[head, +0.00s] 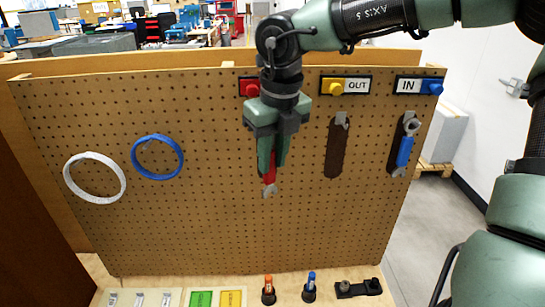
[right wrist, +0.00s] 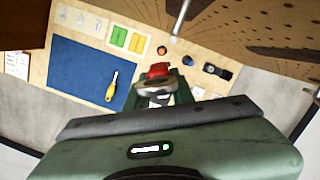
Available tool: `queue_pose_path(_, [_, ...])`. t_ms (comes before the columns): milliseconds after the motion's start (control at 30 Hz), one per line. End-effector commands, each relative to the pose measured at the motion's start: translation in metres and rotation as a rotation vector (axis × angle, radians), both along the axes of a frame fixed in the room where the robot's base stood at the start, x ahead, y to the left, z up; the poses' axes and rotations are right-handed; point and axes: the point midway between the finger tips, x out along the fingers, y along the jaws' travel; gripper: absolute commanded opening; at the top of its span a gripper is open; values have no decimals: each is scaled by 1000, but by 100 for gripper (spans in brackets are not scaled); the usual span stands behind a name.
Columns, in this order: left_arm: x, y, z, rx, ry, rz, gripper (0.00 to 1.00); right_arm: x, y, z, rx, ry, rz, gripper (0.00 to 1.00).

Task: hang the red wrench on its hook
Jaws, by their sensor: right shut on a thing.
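My right gripper (head: 267,165) is shut on the red wrench (head: 270,170) in front of the pegboard (head: 230,220). The wrench hangs down from the fingers with its grey open jaw lowest. In the right wrist view the red wrench (right wrist: 158,70) shows between the fingers (right wrist: 163,92). A red label (head: 249,87) is on the board just above and left of the gripper. The place under that label is covered by my arm and gripper in the head view. A thin metal hook (right wrist: 180,18) sticks out from the board in the right wrist view. My left gripper is not in view.
The blue wrench (head: 404,152) hangs at the right under the IN label (head: 407,86). A bare hook (head: 341,118) over a dark outline (head: 336,152) is under the OUT label (head: 352,86). White (head: 94,177) and blue (head: 157,157) rings hang at left.

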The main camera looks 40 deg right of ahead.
Motion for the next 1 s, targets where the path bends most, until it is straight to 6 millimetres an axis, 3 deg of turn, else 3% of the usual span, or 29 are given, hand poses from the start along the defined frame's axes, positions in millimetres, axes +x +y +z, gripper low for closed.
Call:
queue_pose_path(900, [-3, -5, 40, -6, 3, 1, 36, 47, -29, -3, 0, 1, -2, 0])
queue_pose_path(1000, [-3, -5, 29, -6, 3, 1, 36, 51, -32, -12, 0, 0, -2, 0])
